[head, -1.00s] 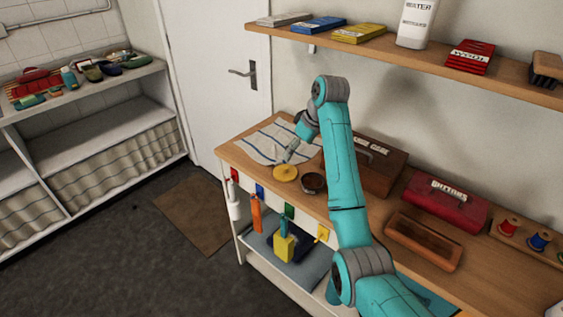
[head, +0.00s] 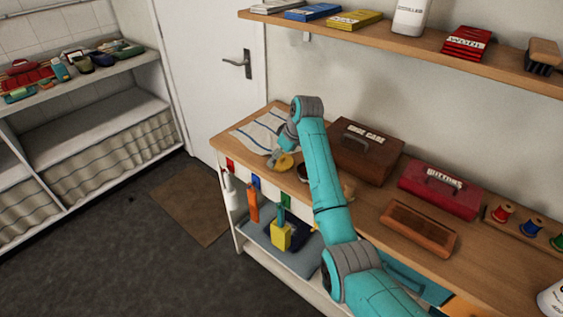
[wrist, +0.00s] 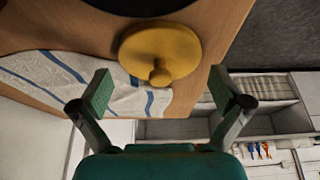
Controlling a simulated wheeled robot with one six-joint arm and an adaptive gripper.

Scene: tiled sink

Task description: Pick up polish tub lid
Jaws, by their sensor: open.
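The polish tub lid is a round yellow disc with a small knob. In the wrist view the lid (wrist: 175,42) lies on the wooden worktop, with its knob towards my gripper (wrist: 160,90). The two fingers are wide apart, one to each side of the knob, with nothing between them. In the head view the lid (head: 286,163) is partly hidden by my gripper (head: 273,159), which is low beside it. A dark round opening (wrist: 135,4), likely the tub, shows at the top of the wrist view; my arm mostly covers it in the head view.
A striped cloth (head: 258,132) lies behind the lid, near the worktop's left end. A brown case (head: 365,155), a red box (head: 440,188) and a wooden tray (head: 418,230) stand to the right. A shelf (head: 400,43) runs above.

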